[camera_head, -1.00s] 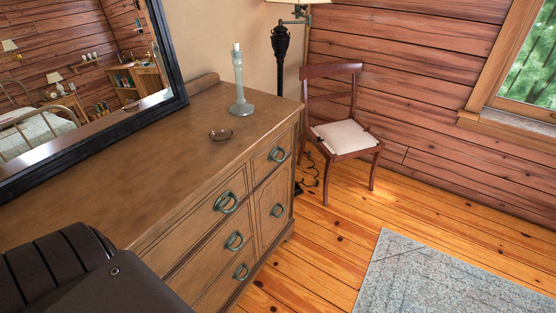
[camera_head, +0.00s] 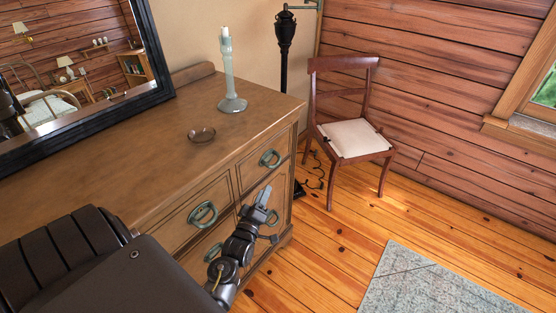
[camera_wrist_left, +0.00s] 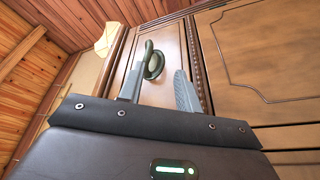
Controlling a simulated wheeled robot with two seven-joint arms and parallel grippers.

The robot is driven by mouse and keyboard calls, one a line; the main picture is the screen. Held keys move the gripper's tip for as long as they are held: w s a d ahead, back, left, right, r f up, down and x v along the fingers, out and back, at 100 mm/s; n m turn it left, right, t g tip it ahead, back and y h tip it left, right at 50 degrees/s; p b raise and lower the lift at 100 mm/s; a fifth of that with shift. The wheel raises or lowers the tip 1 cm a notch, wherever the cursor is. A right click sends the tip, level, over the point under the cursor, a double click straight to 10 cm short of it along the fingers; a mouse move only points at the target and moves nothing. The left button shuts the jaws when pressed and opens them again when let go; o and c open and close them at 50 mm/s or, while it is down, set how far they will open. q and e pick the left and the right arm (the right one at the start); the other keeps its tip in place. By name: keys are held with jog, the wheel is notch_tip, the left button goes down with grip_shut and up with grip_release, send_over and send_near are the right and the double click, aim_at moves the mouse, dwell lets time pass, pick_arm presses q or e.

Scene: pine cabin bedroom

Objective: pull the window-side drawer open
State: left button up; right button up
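The window-side drawer (camera_head: 255,170) is at the top of the dresser's right-hand column in the head view. It looks shut, and its green ring handle (camera_head: 270,158) shows clear of my arm. My left gripper (camera_head: 265,197) is in front of the dresser, below that handle. In the left wrist view the gripper (camera_wrist_left: 158,88) is open, its two fingers apart and pointing at the dresser front. A ring handle (camera_wrist_left: 153,64) shows beyond and between the fingertips; I cannot tell whether they touch it. My right gripper is not in view.
The dresser top (camera_head: 120,170) holds a candlestick (camera_head: 231,85) and a small brown dish (camera_head: 201,135). A chair (camera_head: 352,138) and a black lamp stand (camera_head: 285,38) are beyond the dresser. A grey rug (camera_head: 435,285) lies at right, with bare floor between it and the dresser.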

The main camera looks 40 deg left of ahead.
aim_at(272, 166)
pick_arm(q)
jog(key=shift+n, duration=0.3)
jog(key=x, duration=0.3)
jog(key=r+x, duration=0.1)
jog(key=x, duration=0.3)
jog(key=p+x, duration=0.1)
jog(key=x, duration=0.3)
jog(key=shift+s+a+r, duration=0.2)
jog(key=shift+a, duration=0.05)
